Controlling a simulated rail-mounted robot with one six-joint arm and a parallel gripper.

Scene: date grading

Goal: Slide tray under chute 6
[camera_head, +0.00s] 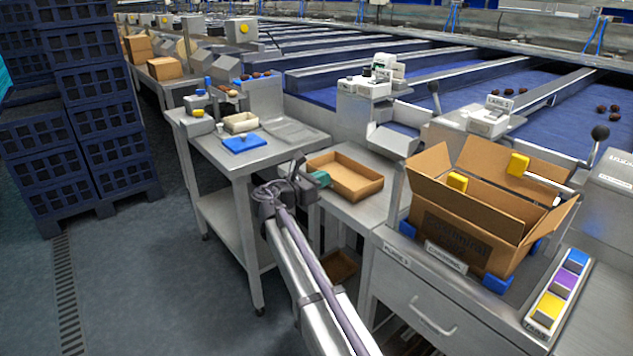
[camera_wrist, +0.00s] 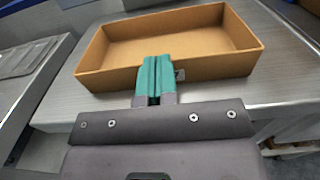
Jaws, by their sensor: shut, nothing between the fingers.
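An empty brown cardboard tray (camera_head: 352,178) lies flat on a steel bench in the head view. In the wrist view the tray (camera_wrist: 215,70) fills the upper middle, with its near wall facing me. My gripper (camera_head: 322,179) is at the tray's left side in the head view. Its green fingers (camera_wrist: 157,80) are together with nothing between them, at the near wall. They look very close to it or touching it. A metal chute (camera_head: 393,138) slopes down behind and right of the tray. I cannot read a number on that chute.
A large open cardboard box (camera_head: 470,215) stands on the bench to the right. A steel side table (camera_head: 290,132) holds a blue item (camera_head: 241,143) and small containers. Stacked dark crates (camera_head: 95,110) stand far left. Bench surface shows around the tray.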

